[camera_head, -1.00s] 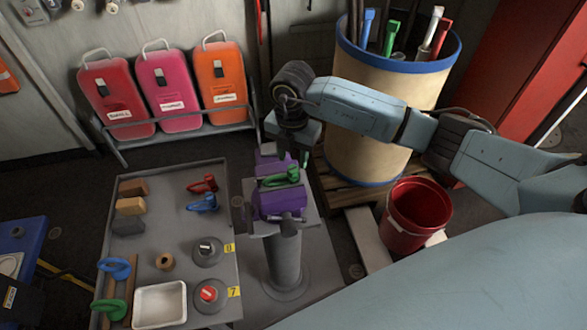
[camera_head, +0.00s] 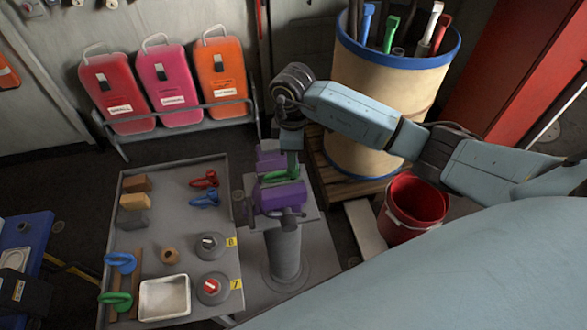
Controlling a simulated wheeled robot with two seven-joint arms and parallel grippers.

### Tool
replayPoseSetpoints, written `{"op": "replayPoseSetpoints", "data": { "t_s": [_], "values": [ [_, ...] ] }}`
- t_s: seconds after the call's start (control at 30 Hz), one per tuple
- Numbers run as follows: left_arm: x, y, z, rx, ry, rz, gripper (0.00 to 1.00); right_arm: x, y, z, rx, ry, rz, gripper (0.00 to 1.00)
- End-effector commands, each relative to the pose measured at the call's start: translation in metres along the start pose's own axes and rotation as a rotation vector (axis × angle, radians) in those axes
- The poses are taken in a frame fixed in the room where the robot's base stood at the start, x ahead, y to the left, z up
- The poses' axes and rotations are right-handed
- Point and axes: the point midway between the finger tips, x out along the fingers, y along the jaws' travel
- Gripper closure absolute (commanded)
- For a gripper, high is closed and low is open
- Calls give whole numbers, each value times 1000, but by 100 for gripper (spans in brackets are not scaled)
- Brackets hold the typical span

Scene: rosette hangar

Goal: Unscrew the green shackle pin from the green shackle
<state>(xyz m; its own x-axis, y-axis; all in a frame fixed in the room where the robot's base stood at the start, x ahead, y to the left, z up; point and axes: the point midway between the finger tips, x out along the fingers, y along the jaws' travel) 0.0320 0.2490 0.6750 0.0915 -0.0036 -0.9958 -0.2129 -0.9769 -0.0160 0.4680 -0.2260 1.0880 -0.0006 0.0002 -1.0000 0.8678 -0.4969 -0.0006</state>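My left gripper is not in view.
Left of the vise, a grey table (camera_head: 180,237) carries red and blue shackles, blocks, a white tray (camera_head: 164,297) and two round knobs. A barrel (camera_head: 385,110) stands behind my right arm. A red bucket (camera_head: 411,210) stands to the right.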

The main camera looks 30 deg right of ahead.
Motion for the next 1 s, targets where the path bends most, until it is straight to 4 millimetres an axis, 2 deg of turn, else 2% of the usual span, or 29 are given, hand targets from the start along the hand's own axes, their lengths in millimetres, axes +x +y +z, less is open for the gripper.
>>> {"op": "replayPoseSetpoints", "data": {
  "t_s": [0.8, 1.0],
  "values": [
    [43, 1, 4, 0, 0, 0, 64, 2, 1, 0, -1221, -2, 3, 60],
    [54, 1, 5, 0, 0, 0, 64, 2, 1, 0, -1477, -2, 2, 60]
  ]
}}
